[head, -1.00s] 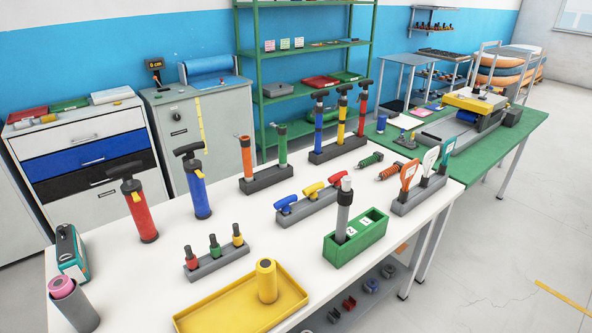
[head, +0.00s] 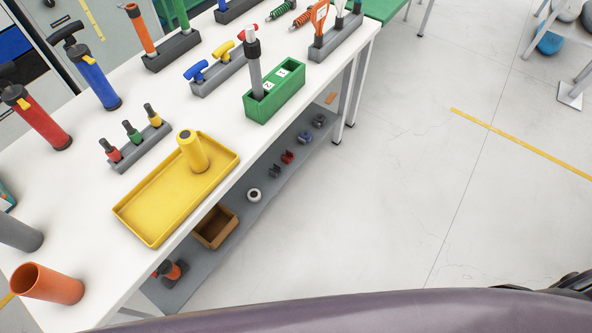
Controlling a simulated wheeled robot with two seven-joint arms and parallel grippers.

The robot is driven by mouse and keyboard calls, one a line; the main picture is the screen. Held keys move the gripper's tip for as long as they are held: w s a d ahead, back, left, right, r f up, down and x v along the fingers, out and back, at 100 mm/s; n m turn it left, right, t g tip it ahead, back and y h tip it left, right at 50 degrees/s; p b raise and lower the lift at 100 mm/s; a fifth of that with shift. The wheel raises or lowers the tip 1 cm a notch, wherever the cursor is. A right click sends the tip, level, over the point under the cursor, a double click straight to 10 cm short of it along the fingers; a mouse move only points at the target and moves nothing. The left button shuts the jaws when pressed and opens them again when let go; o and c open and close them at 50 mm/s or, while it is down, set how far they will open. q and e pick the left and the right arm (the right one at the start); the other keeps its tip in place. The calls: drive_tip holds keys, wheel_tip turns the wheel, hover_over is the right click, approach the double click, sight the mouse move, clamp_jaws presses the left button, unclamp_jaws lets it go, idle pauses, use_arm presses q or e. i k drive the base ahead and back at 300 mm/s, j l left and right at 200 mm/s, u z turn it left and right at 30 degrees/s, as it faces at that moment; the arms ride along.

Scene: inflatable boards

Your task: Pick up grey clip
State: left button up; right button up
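Small clips lie in a row on the grey lower shelf (head: 190,272) under the white table, in the head view. One grey clip (head: 320,121) is at the far end of the row. A darker grey clip (head: 274,171) is at the near end. Between them are a blue clip (head: 305,137) and a red clip (head: 287,157). The clips are small in view, so fine detail cannot be told. Neither of my grippers shows in the view.
A white ring (head: 254,195), a brown box (head: 215,227) and an orange-and-dark item (head: 170,271) share the shelf. The white tabletop (head: 75,215) overhangs the shelf and carries a yellow tray (head: 150,222), a green block (head: 277,97) and pumps.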

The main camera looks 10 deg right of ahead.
sight(276, 171)
drive_tip(key=i+l+u, duration=0.45)
drive_tip(key=i, duration=0.2)
drive_tip(key=i+l+u, duration=0.5)
drive_tip(key=i+l, duration=0.05)
